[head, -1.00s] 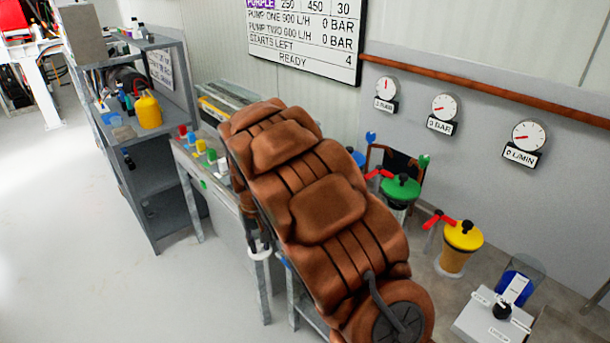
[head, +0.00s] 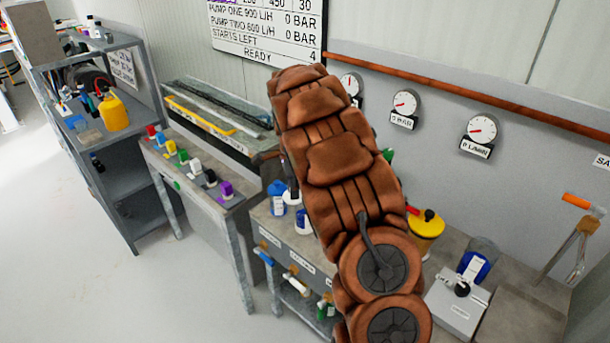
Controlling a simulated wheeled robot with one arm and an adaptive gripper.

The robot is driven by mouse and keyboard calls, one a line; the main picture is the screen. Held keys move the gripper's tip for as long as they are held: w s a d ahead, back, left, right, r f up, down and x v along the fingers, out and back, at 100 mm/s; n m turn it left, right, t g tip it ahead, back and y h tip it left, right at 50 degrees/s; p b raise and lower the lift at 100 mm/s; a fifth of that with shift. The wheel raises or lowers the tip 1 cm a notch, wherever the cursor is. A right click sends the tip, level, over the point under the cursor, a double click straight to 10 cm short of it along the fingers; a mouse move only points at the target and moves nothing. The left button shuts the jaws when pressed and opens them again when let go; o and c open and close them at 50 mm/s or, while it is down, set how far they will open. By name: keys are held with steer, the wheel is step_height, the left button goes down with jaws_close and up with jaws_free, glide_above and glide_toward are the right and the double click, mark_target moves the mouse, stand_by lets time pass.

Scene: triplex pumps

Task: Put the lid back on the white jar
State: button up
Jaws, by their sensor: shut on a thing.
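My gripper (head: 291,182) shows only in part, as dark fingers at the left edge of my brown-covered arm. It is shut on a small white piece that looks like the lid (head: 292,198), and holds it above the bench (head: 265,222). Just below it stands a white container with blue on it (head: 304,222), partly hidden by my arm. I cannot tell whether this is the white jar. A blue bottle with a white label (head: 278,198) stands just left of it.
A side bench carries several coloured blocks, with a purple one (head: 226,190) at its near end. A yellow-topped pot (head: 427,224) and a grey box with a knob (head: 457,300) stand right of my arm. A grey shelf (head: 125,165) stands at left. The left floor is clear.

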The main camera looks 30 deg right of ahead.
steer(key=shift+s+d+f+m+b, duration=0.1)
steer(key=shift+d+f+m+b, duration=0.05)
steer(key=shift+d+f+m, duration=0.55)
steer(key=shift+s+d+f+m+b, duration=0.15)
steer(key=shift+d+f+m, duration=0.35)
steer(key=shift+f, duration=0.4)
steer(key=shift+s+d+f+m+b, duration=0.1)
steer(key=shift+d+f+m+b, duration=0.05)
steer(key=shift+d+f+m, duration=0.55)
steer(key=shift+a+f, duration=0.1)
steer(key=shift+a, duration=0.1)
steer(key=shift+f+b, duration=0.2)
steer(key=shift+b, duration=0.3)
stand_by(1.3)
stand_by(0.4)
steer(key=o, duration=1.4)
steer(key=shift+r, duration=0.25)
steer(key=shift+r+p, duration=0.7)
steer(key=shift+r, duration=2.6)
